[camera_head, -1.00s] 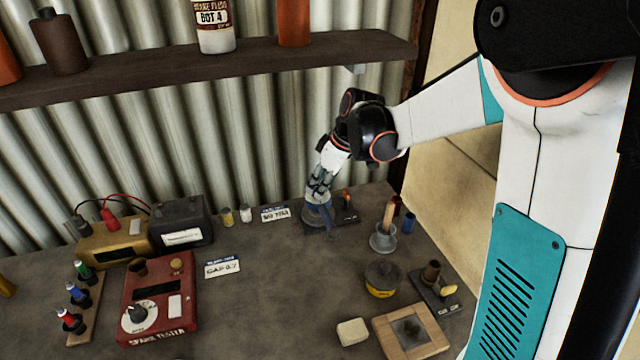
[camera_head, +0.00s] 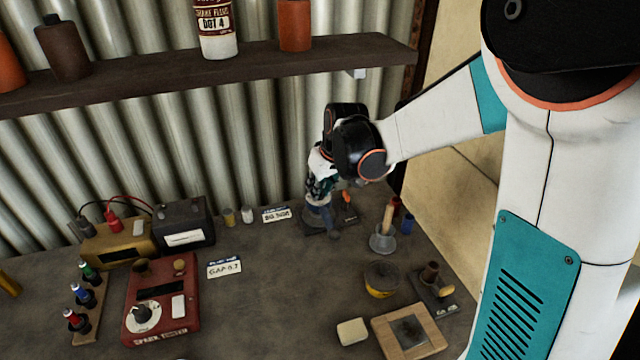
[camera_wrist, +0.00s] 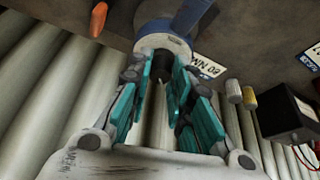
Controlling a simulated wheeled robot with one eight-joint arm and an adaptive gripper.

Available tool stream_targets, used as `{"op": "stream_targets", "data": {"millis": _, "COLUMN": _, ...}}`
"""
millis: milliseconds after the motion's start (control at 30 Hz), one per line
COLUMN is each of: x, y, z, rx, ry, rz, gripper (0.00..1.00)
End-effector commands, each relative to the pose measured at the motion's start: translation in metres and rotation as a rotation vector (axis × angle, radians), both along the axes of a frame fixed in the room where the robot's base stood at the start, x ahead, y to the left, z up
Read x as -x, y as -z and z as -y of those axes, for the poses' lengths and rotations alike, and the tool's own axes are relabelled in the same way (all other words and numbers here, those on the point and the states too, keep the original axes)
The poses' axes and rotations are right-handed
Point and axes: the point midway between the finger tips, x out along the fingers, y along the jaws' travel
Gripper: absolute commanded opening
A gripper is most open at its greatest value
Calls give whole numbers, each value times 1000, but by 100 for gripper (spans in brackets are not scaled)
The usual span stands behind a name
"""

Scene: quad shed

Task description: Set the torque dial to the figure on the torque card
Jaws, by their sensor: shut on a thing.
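The torque card (camera_head: 277,214) is a small white card with a blue top edge, lying near the wall just left of my gripper (camera_head: 317,197). It seems to read 80 N·m; it also shows upside down in the wrist view (camera_wrist: 207,66). The torque dial (camera_wrist: 163,42) is a pale ring on a grey round body with a blue bar (camera_wrist: 193,14) running off it. My gripper's teal fingers (camera_wrist: 163,75) are closed around a dark knob at the dial. The dial's figures and pointer cannot be read.
An orange-handled tool (camera_head: 347,197) stands just right of the dial. Left are two small pots, a black box (camera_head: 184,222), the GAP 0.7 card (camera_head: 224,267) and a red tester (camera_head: 160,300). The bench middle is clear.

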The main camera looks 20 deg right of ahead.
Motion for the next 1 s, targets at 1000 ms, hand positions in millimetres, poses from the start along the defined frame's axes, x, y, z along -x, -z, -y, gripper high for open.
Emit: {"op": "stream_targets", "data": {"millis": 1000, "x": 1, "y": 0, "z": -1, "rx": 1, "ry": 250, "rz": -2, "gripper": 22}}
